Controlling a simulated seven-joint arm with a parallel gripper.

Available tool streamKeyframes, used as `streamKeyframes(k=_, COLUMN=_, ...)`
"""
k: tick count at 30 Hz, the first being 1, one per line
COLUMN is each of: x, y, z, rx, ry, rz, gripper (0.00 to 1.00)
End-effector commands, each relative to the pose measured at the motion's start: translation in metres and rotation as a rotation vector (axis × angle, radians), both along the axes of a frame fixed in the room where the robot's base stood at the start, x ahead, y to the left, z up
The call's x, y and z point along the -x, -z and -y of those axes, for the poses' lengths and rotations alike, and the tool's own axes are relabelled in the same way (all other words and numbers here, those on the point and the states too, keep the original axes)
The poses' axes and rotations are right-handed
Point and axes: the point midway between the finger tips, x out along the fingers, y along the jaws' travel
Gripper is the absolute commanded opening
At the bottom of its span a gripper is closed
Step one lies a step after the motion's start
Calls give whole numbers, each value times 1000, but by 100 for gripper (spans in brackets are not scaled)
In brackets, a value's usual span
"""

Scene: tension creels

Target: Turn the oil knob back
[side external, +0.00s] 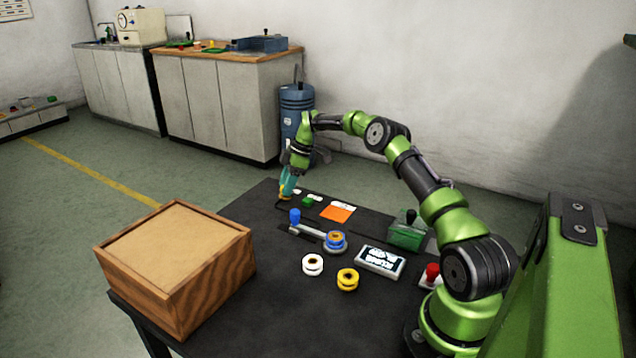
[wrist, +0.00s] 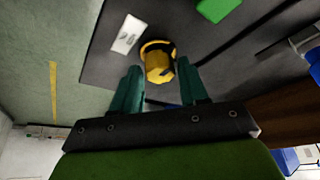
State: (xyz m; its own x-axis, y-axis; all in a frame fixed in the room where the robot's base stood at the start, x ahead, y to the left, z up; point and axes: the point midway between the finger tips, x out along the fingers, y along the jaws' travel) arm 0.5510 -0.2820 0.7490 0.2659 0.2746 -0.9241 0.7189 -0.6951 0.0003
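A yellow knob (wrist: 157,66) with a dark mark across it stands on the dark table beside a white label (wrist: 128,35), whose print is too small to read. I take it to be the oil knob. In the side external view only a bit of its yellow (side external: 284,194) shows under my gripper (side external: 288,182) at the table's far edge. In the wrist view my gripper (wrist: 158,82) has two teal fingers spread apart, with the knob between and just ahead of their tips. I cannot tell whether either finger touches it.
A green block (side external: 308,201) and an orange pad (side external: 337,212) lie close by. A large wooden box (side external: 180,262) occupies the table's left front.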

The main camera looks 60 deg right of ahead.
Motion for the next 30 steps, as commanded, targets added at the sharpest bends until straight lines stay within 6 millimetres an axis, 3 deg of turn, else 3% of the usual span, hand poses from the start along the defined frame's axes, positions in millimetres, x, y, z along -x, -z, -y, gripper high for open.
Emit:
streamKeyframes(k=3, x=0, y=0, z=0, rx=0, ry=1, rz=0, gripper=60)
streamKeyframes(k=14, x=1, y=-5, z=2, rx=1, ry=2, rz=1, gripper=60)
streamKeyframes(k=20, x=10, y=-36, z=12, rx=3, ry=4, rz=2, gripper=60)
streamKeyframes(k=30, x=32, y=-113, z=34, rx=4, ry=3, rz=4, gripper=60)
